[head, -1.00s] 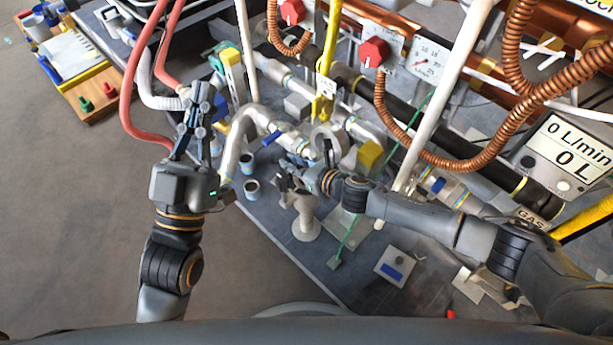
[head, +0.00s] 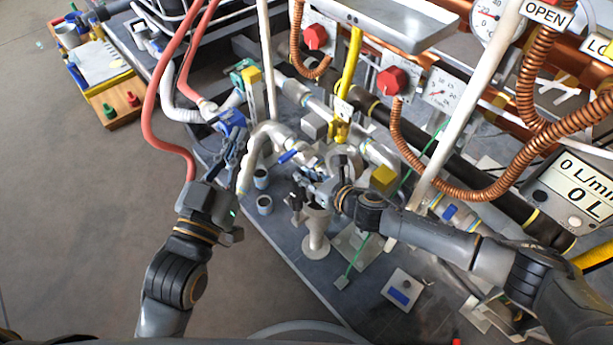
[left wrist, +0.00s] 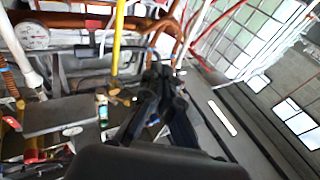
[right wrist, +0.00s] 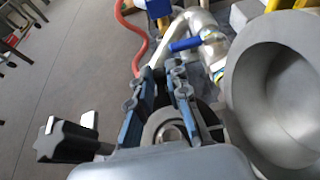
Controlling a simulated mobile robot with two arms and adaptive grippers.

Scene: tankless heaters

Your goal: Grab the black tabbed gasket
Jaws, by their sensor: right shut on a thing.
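My right gripper (right wrist: 158,72) is shut on a dark ring-shaped piece (right wrist: 205,112) that looks like the black tabbed gasket; the fingers and palm hide much of it. In the head view the right gripper (head: 312,182) is just above a grey pedestal (head: 316,228), among the pipes. A black lobed piece (right wrist: 68,142) shows left of the fingers in the right wrist view. My left gripper (head: 232,145) appears open, with nothing visible between its fingers (left wrist: 160,85). It is close to a blue fitting (head: 231,121) by the red hose.
A wide grey cup-shaped part (right wrist: 285,100) stands close right of my right fingers. A bent pale pipe (head: 252,150) lies between the grippers. White upright pipes, copper coils and a red hose (head: 165,90) crowd the bench (head: 290,265). Open floor (head: 80,220) lies left.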

